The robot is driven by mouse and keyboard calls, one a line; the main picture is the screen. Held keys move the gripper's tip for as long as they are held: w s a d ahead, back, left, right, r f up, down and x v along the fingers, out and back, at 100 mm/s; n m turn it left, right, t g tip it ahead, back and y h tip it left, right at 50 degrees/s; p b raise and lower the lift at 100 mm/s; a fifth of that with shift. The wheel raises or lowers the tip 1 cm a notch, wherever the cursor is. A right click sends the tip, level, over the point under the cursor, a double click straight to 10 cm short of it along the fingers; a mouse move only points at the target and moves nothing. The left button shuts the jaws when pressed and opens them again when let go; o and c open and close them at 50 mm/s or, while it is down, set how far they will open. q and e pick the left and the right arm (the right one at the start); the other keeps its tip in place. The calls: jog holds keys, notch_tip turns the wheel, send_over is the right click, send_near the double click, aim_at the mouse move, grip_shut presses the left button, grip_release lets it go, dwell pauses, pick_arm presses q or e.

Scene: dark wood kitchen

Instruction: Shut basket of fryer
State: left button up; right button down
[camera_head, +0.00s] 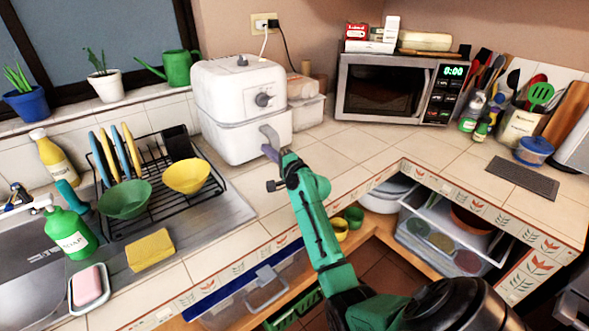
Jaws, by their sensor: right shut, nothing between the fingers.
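The white fryer (225,83) stands on the tiled counter against the back wall, with a dark knob on its front. Its basket (232,143) is the lower front part, with a grey handle (268,135) sticking out toward me. The basket looks flush or nearly flush with the body; I cannot tell if a small gap is left. My right gripper (271,154) is shut and empty, its tip right at the handle's lower end. I cannot tell whether it touches. My left gripper is not in view.
A black dish rack (165,212) with bowls stands left of the fryer. The counter between fryer and front edge is clear.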

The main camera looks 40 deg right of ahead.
jog(key=shift+s, duration=0.5)
jog(key=shift+s+f, duration=0.25)
jog(key=shift+s, duration=0.3)
jog(key=s+b, duration=0.1)
jog(key=s, duration=0.6)
jog(key=shift+s+r, duration=0.1)
jog(key=shift+s, duration=0.15)
